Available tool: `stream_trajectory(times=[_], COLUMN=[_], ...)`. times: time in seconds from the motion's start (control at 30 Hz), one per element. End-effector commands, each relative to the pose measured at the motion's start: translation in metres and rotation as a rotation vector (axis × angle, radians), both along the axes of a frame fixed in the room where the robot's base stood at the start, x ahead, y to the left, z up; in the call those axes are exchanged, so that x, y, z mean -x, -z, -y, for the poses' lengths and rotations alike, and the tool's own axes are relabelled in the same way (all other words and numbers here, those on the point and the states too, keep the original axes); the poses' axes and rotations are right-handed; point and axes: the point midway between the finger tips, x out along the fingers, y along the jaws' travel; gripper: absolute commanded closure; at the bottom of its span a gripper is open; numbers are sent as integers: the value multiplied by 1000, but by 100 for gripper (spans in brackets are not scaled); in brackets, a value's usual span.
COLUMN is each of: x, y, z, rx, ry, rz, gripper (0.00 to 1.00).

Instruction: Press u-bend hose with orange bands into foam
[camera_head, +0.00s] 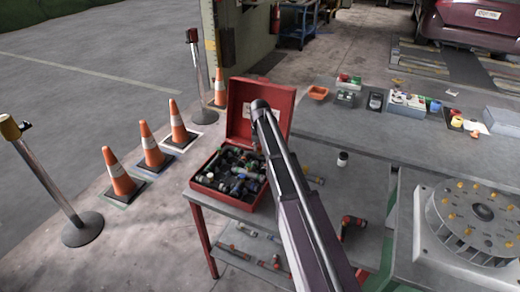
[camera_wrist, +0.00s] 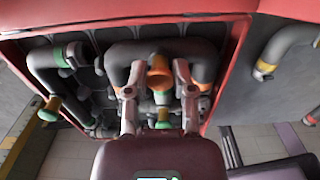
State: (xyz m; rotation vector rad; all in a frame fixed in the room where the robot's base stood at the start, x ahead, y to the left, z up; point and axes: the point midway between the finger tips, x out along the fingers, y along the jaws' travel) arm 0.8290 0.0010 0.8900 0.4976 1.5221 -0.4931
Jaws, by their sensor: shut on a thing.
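The u-bend hose (camera_wrist: 162,47) is a dark grey arch in the wrist view, with an orange band (camera_wrist: 203,87) near its right end and another near its left. My gripper (camera_wrist: 159,74) is shut on it, its two fingers lying at the inner sides of the legs. The hose is over the foam in the open red case (camera_head: 273,192). The foam is mostly hidden by hoses, and I cannot tell how deep the u-bend sits. In the head view my arm reaches down over the case and my gripper is small and dark.
Other dark hoses (camera_wrist: 47,62) with green and orange parts crowd the case. The raised red lid (camera_head: 240,105) stands behind. A hose with a yellow band (camera_wrist: 285,48) lies outside on the right. A grey bench (camera_head: 400,135) with small items adjoins; traffic cones (camera_head: 150,147) stand left.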

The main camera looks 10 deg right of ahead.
Motion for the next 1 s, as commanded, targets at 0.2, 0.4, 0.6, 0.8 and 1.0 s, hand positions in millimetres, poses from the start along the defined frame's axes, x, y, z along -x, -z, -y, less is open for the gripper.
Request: stream_trajectory(times=[0.2, 0.4, 0.6, 0.8, 1.0], x=[0, 0, 0, 0, 0], y=[4, 7, 6, 6, 5], z=[0, 0, 0, 0, 0], rx=[0, 0, 0, 0, 0], ry=[0, 0, 0, 0, 0], rz=[0, 0, 0, 0, 0], gripper=[100, 100, 27, 27, 27])
